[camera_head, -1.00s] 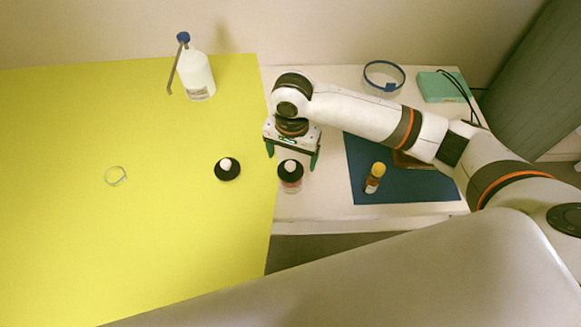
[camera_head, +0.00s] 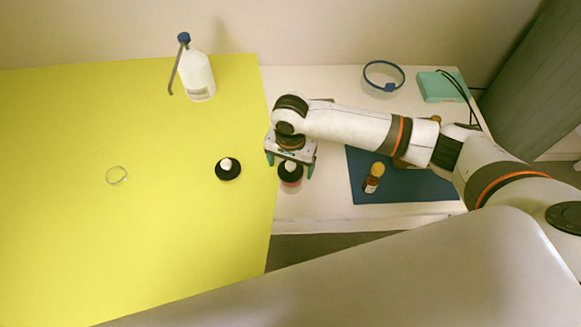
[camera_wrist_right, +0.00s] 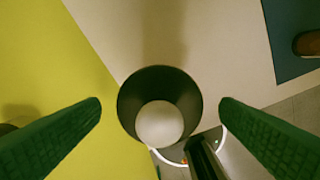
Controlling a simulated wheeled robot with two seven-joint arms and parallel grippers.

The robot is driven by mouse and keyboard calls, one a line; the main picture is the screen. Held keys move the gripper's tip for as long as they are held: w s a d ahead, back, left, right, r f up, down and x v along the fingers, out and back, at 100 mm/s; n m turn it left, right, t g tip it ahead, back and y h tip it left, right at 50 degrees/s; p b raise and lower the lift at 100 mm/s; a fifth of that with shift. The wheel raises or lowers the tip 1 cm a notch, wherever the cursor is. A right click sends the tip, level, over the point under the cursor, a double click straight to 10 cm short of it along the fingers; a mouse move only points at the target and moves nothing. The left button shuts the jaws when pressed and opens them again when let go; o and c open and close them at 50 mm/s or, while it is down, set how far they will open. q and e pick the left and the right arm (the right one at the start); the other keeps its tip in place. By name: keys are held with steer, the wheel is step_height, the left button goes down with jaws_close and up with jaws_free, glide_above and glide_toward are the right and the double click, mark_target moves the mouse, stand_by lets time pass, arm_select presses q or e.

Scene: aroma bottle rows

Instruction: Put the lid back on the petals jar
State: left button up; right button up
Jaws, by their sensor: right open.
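A glass jar with pinkish contents (camera_head: 291,184) stands on the white tabletop just right of the yellow mat. A black lid with a white knob (camera_head: 290,168) appears to sit on it. My right gripper (camera_head: 291,168) is open, its green fingers on either side of this lid. In the right wrist view the black lid (camera_wrist_right: 128,103) and its white knob (camera_wrist_right: 159,124) lie between the open fingers (camera_wrist_right: 160,112), with gaps on both sides. Another black lid with a white knob (camera_head: 228,170) rests on the yellow mat; I cannot tell what is under it. My left gripper is out of view.
A white bottle with a blue cap (camera_head: 199,80) stands on the yellow mat (camera_head: 60,240). A clear ring (camera_head: 117,174) lies at its left. A brown bottle with a yellow cap (camera_head: 371,184) stands on the dark blue mat (camera_head: 415,192). A blue hoop (camera_head: 383,64) and teal box (camera_head: 440,87) lie behind.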

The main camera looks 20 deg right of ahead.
mark_target(291, 164)
steer(key=c, duration=1.1)
step_height(291, 164, up, 10)
steer(key=shift+c, duration=0.2)
